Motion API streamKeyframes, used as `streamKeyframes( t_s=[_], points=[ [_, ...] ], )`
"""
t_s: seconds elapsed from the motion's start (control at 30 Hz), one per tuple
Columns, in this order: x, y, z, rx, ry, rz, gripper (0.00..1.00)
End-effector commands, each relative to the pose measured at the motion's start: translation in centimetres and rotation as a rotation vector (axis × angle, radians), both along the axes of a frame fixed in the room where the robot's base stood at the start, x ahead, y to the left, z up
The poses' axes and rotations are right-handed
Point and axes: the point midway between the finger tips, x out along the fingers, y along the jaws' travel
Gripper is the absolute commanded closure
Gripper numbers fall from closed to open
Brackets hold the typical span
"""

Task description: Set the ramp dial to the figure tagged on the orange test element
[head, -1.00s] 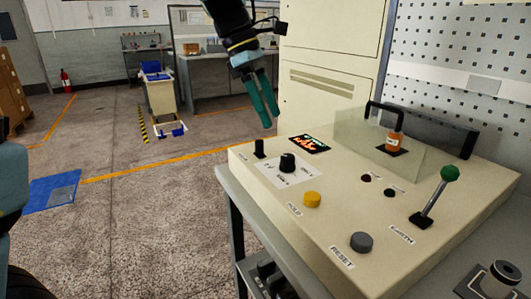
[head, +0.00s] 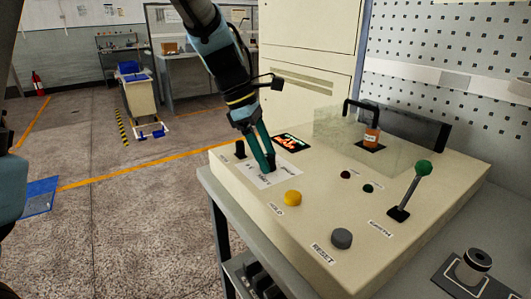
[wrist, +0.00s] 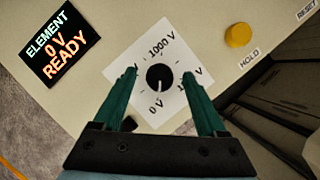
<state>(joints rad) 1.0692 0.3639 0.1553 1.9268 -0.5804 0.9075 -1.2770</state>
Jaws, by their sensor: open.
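The ramp dial (wrist: 159,77) is a round black knob on a white plate in the wrist view. Its white mark points down, towards "0 V". "1000 V" is printed above it; the side labels are partly hidden by my fingers. My gripper (wrist: 164,85) is open, with one finger on each side of the dial and no clear contact. In the head view my gripper (head: 266,170) is down over the dial plate and mostly hides the dial. The orange test element (head: 371,136) stands behind a clear guard; its pale tag is too small to read.
The display (wrist: 58,45) reads "ELEMENT 0 V READY". A yellow HOLD button (head: 293,198), a grey RESET button (head: 341,239), a green-knobbed lever (head: 423,168) and a black switch (head: 240,149) stand on the panel. The clear guard (head: 345,130) rises towards the back.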

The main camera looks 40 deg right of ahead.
Motion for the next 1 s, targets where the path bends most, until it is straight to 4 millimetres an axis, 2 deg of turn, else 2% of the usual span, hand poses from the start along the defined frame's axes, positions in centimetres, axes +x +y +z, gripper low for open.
streamKeyframes(
  t_s=[0.07,0.7,1.0],
  points=[
    [0.0,0.0,0.01,0.0,0.0,0.0,0.26],
    [0.02,0.01,0.05,0.0,0.0,0.0,0.98],
    [0.05,0.01,0.1,0.0,0.0,-0.009,1.0]
  ],
)
